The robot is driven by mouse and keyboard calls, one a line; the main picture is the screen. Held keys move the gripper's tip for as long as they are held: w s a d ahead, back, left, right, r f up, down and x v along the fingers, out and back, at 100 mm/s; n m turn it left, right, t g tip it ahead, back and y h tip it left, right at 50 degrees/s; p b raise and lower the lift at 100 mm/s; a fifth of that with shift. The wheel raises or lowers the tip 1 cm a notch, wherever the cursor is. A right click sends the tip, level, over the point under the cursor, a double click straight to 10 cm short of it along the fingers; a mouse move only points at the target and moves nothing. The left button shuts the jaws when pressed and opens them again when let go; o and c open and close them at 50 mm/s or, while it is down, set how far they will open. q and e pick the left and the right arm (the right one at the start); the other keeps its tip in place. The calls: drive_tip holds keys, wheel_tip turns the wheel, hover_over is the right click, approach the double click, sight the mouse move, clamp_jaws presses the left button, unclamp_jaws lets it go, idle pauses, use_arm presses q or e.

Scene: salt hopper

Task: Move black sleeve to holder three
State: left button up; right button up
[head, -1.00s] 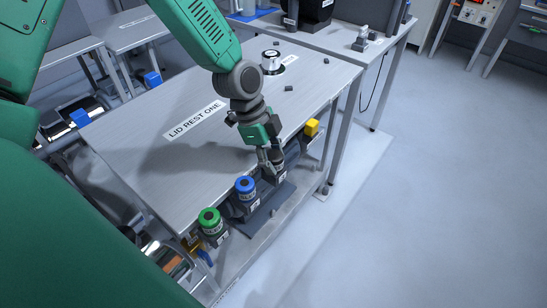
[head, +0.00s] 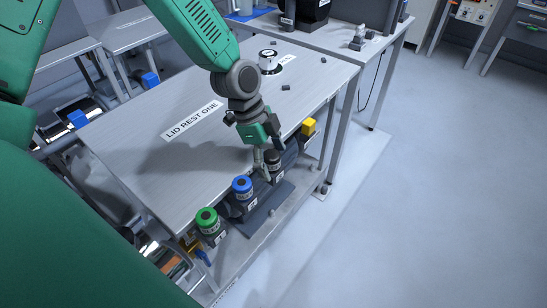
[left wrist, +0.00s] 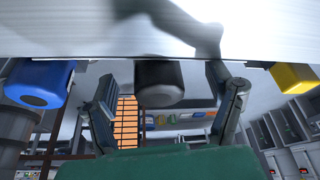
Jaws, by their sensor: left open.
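The black sleeve (head: 274,158) stands in the row along the table's front edge, between the blue sleeve (head: 242,186) and the yellow piece (head: 308,126). It also shows in the left wrist view (left wrist: 158,80), hanging below the table edge. My left gripper (head: 268,164) is open at the black sleeve. In the left wrist view one finger is on each side of it, with gaps visible. The base of the black sleeve and its holder are partly hidden by the fingers. The green sleeve (head: 207,219) is at the near end of the row. My right gripper is not in view.
The table (head: 220,150) carries a flat "LID REST ONE" label (head: 192,120) and a white-and-black round part (head: 268,60) at the back. Small dark pieces lie near it. A lower shelf (head: 255,235) runs under the row. The floor at right is clear.

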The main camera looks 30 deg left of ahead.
sight(267, 151)
use_arm(q)
drive_tip(key=shift+a+r, duration=0.1)
drive_tip(key=shift+a, duration=0.1)
drive_tip(key=shift+p+v, duration=0.9)
drive_tip(key=shift+p, duration=0.05)
drive_tip(key=shift+a+r+p, duration=0.5)
drive_tip(key=shift+r+p, duration=0.15)
drive_tip(key=shift+p, duration=0.1)
drive_tip(key=shift+s+r+p, duration=0.15)
drive_tip(key=shift+r+p, duration=0.65)
drive_tip(key=shift+r, duration=0.1)
drive_tip(key=shift+a+r+p, duration=0.15)
drive_tip(key=shift+r+p, duration=0.2)
drive_tip(key=shift+p, duration=0.05)
drive_tip(key=shift+a+f, duration=0.1)
drive_tip(key=shift+a, duration=0.05)
